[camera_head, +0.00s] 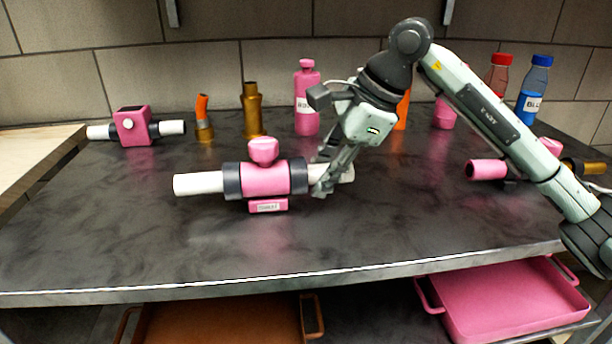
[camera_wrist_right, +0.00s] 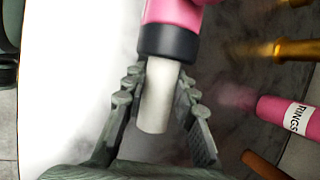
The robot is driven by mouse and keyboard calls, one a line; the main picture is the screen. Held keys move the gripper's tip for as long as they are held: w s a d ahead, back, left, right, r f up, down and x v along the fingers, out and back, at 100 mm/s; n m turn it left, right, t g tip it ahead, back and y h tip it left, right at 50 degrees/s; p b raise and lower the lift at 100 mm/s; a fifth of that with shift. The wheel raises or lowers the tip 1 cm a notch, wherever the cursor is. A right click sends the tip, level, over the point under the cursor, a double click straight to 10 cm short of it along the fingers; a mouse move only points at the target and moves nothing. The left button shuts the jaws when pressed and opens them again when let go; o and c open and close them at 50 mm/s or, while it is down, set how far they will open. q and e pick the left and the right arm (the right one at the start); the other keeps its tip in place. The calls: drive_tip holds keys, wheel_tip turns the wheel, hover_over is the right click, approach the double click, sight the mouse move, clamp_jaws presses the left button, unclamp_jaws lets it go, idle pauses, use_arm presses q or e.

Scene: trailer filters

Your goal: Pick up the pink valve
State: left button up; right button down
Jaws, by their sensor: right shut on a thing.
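The pink valve (camera_head: 265,180) lies on the dark table near its middle. It has a pink body with a knob on top, dark grey collars, a white pipe at each end and a small label in front. My right gripper (camera_head: 322,182) reaches down from the right at the valve's right-hand pipe. In the right wrist view my right gripper (camera_wrist_right: 160,78) has its fingers on either side of the white pipe (camera_wrist_right: 156,105), just beyond the dark collar, and is shut on it. The valve still appears to rest on the table. My left gripper is out of view.
Behind stand an orange-and-brass fitting (camera_head: 204,120), a brass fitting (camera_head: 252,110) and a pink bottle (camera_head: 306,98). A square pink device (camera_head: 133,127) lies back left. Red-capped (camera_head: 500,72) and blue-capped (camera_head: 534,90) bottles stand back right. The front table is clear; a pink tray (camera_head: 510,312) is below.

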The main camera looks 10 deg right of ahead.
drive_tip(key=shift+r, duration=0.55)
wheel_tip(320, 180, up, 3)
drive_tip(key=s+a+r, duration=0.4)
drive_tip(key=a+r, duration=0.2)
drive_tip(key=a, duration=0.5)
drive_tip(key=shift+s+r, duration=0.2)
drive_tip(key=shift+r, duration=0.1)
drive_tip(key=shift+w+d+b, duration=0.2)
drive_tip(key=shift+w+d, duration=0.55)
drive_tip(key=shift+d, duration=1.1)
drive_tip(key=shift+w+d+b, duration=0.15)
drive_tip(key=shift+w+d, duration=0.55)
drive_tip(key=shift+d, duration=1.1)
drive_tip(key=shift+w+d+b, duration=0.2)
drive_tip(key=shift+w+d, duration=0.55)
drive_tip(key=shift+d, duration=1.1)
